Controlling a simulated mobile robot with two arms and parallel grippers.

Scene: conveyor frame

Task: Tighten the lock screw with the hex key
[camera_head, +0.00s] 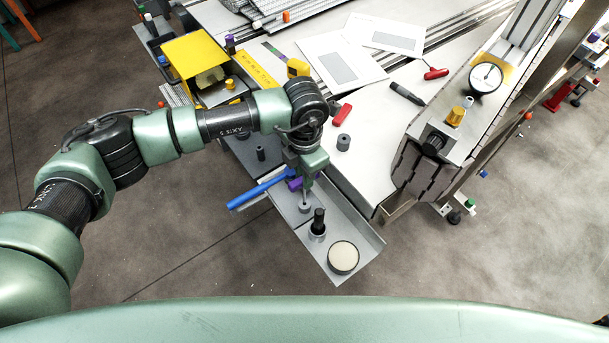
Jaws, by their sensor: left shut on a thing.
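My left gripper (304,178) is over the grey tray at the front of the bench, pointing down. It is shut on a purple-handled tool (295,184), which looks like a hex key; the fingers hide much of it. A thin shaft runs down below the fingers towards a small grey collar (305,208) in the tray; I cannot tell whether it touches. Two red-handled keys lie on the bench, one near the arm (342,114) and one farther right (436,73). I cannot make out which part is the lock screw. My right gripper is not in view.
A blue-handled tool (258,190) lies beside the gripper, sticking out past the tray. A black-topped cylinder (318,224) and a round pale-topped tin (343,257) stand in the tray (364,238). The conveyor frame with a dial gauge (485,78) is at the right. A yellow bin (199,57) stands at the back left.

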